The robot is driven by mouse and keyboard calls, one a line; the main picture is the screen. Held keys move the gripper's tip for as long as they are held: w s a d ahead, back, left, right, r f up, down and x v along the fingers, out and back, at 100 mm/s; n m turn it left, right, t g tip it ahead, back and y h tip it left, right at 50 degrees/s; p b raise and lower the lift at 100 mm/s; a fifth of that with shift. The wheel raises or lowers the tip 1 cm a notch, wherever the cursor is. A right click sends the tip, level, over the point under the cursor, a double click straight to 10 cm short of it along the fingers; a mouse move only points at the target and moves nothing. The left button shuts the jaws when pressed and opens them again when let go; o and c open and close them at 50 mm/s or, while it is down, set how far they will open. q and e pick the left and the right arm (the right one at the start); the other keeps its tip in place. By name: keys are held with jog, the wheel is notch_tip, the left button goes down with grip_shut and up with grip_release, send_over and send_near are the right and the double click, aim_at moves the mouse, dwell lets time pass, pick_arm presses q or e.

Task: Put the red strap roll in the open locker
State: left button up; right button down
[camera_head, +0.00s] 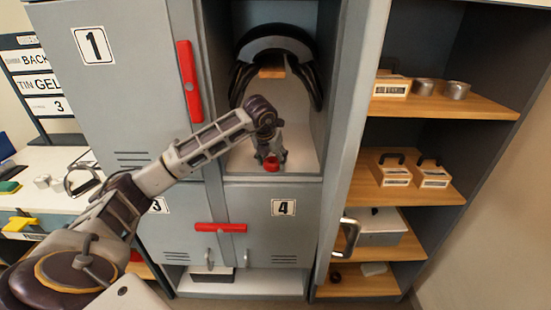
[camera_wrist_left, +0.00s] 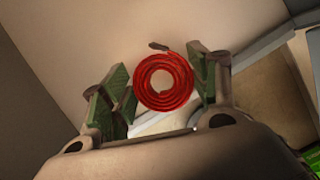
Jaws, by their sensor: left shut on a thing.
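The red strap roll (camera_head: 271,164) is a small coil inside the open locker (camera_head: 308,158), low over its pale floor near the front edge. My left gripper (camera_head: 270,158) reaches into this locker from the left and is shut on the roll. In the left wrist view the roll (camera_wrist_left: 163,92) shows as a flat spiral between the green-padded fingers (camera_wrist_left: 160,95). I cannot tell whether the roll touches the locker floor. My right gripper is not in view.
A black saddle (camera_head: 276,45) hangs on a wooden rest above my gripper. The open locker door (camera_head: 352,95) stands at the right. Closed lockers 1 (camera_head: 110,85) and 4 (camera_head: 275,240) adjoin, with red bars on their fronts. Wooden shelves (camera_head: 445,105) hold boxes and tins farther right.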

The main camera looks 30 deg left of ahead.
pick_arm(q)
jog(key=shift+w, duration=0.15)
jog(key=shift+w+a, duration=0.15)
jog(key=shift+w, duration=0.3)
jog(key=shift+w+a, duration=0.1)
jog(key=shift+w, duration=0.55)
jog(key=shift+w+a+p, duration=0.1)
jog(key=shift+w+p, duration=0.25)
jog(key=shift+w, duration=0.15)
jog(key=shift+f, duration=0.3)
jog(key=shift+s+f, duration=0.1)
jog(key=shift+f, duration=0.45)
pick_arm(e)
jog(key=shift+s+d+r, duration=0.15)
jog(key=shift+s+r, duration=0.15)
pick_arm(q)
jog(key=o, duration=1.1)
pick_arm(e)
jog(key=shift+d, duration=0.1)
